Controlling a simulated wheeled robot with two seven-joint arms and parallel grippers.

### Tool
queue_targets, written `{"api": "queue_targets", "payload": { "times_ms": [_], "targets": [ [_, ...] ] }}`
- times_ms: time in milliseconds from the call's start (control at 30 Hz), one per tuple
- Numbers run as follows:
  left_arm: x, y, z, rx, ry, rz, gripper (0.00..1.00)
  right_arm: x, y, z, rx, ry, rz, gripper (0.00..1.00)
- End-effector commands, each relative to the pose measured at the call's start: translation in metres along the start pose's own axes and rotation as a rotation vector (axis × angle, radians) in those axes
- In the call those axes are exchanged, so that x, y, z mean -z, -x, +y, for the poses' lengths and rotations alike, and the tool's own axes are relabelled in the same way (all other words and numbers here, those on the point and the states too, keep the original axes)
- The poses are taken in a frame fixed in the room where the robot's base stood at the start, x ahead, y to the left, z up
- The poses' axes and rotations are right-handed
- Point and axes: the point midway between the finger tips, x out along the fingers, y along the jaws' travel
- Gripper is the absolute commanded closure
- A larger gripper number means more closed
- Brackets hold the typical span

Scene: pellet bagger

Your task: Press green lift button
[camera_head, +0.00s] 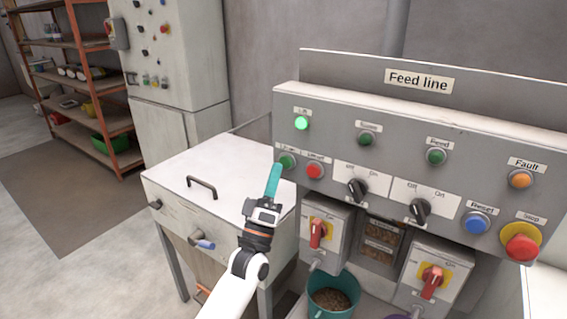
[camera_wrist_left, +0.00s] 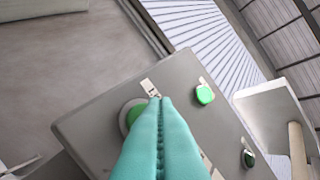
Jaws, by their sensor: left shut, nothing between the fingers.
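The green lift button (camera_head: 287,161) is on the left end of the grey Feed line panel, just left of a red button (camera_head: 314,170). Its small label is hard to read. My left gripper (camera_head: 277,168) has its teal fingers shut and empty, with the tips right beside the green button's left side. In the left wrist view the fingertips (camera_wrist_left: 160,101) partly cover the green button (camera_wrist_left: 130,113). I cannot tell whether they touch it. A lit green lamp (camera_head: 302,123) above also shows in the wrist view (camera_wrist_left: 205,94). My right gripper is not in view.
Black selector knobs (camera_head: 357,189), a blue reset button (camera_head: 477,222) and a red stop button (camera_head: 521,247) are to the right. Red-handled switch boxes (camera_head: 319,234) and a teal bucket (camera_head: 345,293) are below. A white cabinet (camera_head: 230,170) stands left of the panel.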

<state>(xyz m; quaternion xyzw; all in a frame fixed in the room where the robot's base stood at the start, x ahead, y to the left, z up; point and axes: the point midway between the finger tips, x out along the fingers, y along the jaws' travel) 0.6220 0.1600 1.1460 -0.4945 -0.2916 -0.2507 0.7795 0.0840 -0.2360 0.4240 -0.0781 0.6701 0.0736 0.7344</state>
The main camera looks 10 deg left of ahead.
Motion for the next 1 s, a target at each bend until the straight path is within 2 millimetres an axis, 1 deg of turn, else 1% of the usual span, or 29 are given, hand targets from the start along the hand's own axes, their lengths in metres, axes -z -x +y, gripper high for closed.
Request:
{"api": "queue_targets", "payload": {
  "times_ms": [133, 400, 600, 1000],
  "targets": [
    [-0.006, 0.006, -0.006, -0.002, -0.001, 0.001, 1.00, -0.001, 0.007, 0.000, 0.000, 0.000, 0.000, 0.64],
    [-0.020, 0.025, -0.020, -0.001, 0.000, 0.001, 1.00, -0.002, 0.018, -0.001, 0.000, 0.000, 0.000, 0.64],
    [-0.029, 0.038, -0.029, -0.001, -0.001, 0.000, 1.00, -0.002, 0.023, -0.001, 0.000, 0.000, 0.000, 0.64],
    [-0.030, 0.043, -0.029, -0.004, -0.002, 0.002, 1.00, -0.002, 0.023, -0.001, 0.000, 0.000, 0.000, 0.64]
  ]
}}
